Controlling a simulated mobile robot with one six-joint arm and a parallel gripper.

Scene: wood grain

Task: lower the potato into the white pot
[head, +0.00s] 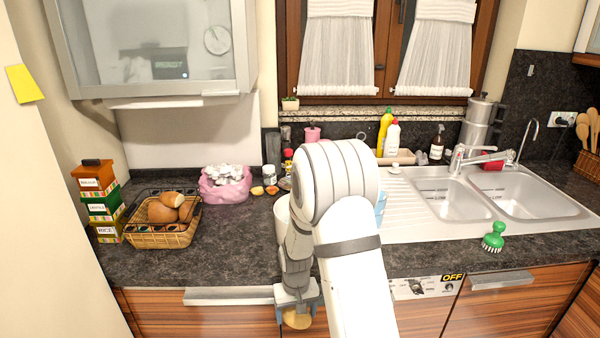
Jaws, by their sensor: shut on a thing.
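My gripper (297,305) points down at the bottom centre of the head view, in front of the counter's front edge. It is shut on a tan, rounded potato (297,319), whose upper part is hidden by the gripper. The white pot (282,218) appears to be the pale rim and wall on the counter just left of my arm. My arm hides most of it, and its inside cannot be seen. The potato is apart from the pot, lower in the picture and nearer to me.
A bread basket (163,235) and stacked boxes (101,208) stand at the left. A pink bag (225,188) sits behind. A double sink (450,197) and green brush (494,237) are at the right. The dark counter (225,250) is clear between basket and pot. A drawer handle (230,296) runs below.

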